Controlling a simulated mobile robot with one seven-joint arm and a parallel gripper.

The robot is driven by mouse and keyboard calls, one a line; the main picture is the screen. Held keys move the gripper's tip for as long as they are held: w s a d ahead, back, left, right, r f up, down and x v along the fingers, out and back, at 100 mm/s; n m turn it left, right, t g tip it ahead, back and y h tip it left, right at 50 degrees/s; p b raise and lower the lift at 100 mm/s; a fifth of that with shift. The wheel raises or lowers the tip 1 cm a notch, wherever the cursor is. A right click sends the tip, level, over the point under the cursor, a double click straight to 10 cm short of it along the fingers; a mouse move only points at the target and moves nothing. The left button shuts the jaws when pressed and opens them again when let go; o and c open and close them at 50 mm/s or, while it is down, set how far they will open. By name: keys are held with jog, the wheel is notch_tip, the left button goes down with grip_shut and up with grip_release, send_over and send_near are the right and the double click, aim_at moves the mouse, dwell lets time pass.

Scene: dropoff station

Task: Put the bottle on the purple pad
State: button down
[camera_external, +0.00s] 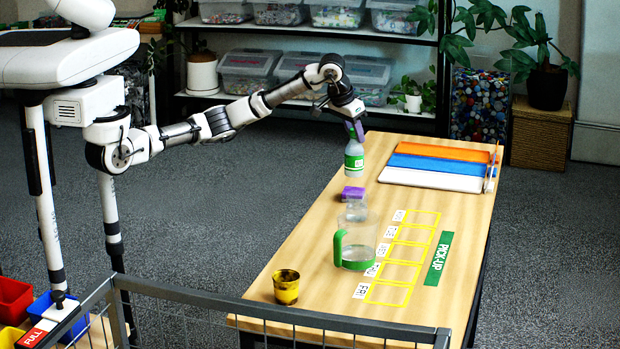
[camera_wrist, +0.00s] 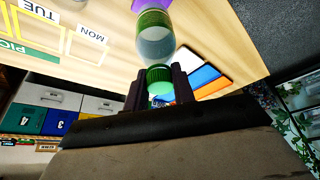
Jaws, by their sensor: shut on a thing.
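In the external view my gripper (camera_external: 355,128) points down over the far half of the table. It is shut on the bottle (camera_external: 354,161), which is clear with a green label and hangs roughly upright. The purple pad (camera_external: 352,192) lies on the table just below the bottle in the picture, with a small gap between them. In the wrist view a green cap (camera_wrist: 160,73) sits between the two dark fingers. The clear body and green band of the bottle (camera_wrist: 155,38) extend beyond it. A bit of the purple pad (camera_wrist: 150,3) shows past the bottle's far end.
On the wooden table, a clear jar (camera_external: 357,209) stands just in front of the pad, and a pitcher with a green handle (camera_external: 357,253) is nearer. A yellow cup (camera_external: 286,287) stands near the front. Coloured trays (camera_external: 440,163) lie behind right. Marked yellow boxes (camera_external: 395,271) are empty.

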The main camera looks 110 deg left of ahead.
aim_at(354, 147)
jog(key=shift+f+p, duration=0.35)
jog(key=shift+f, duration=1.9)
jog(key=c, duration=1.1)
grip_release()
jog(key=shift+f, duration=0.1)
jog(key=shift+c, duration=0.2)
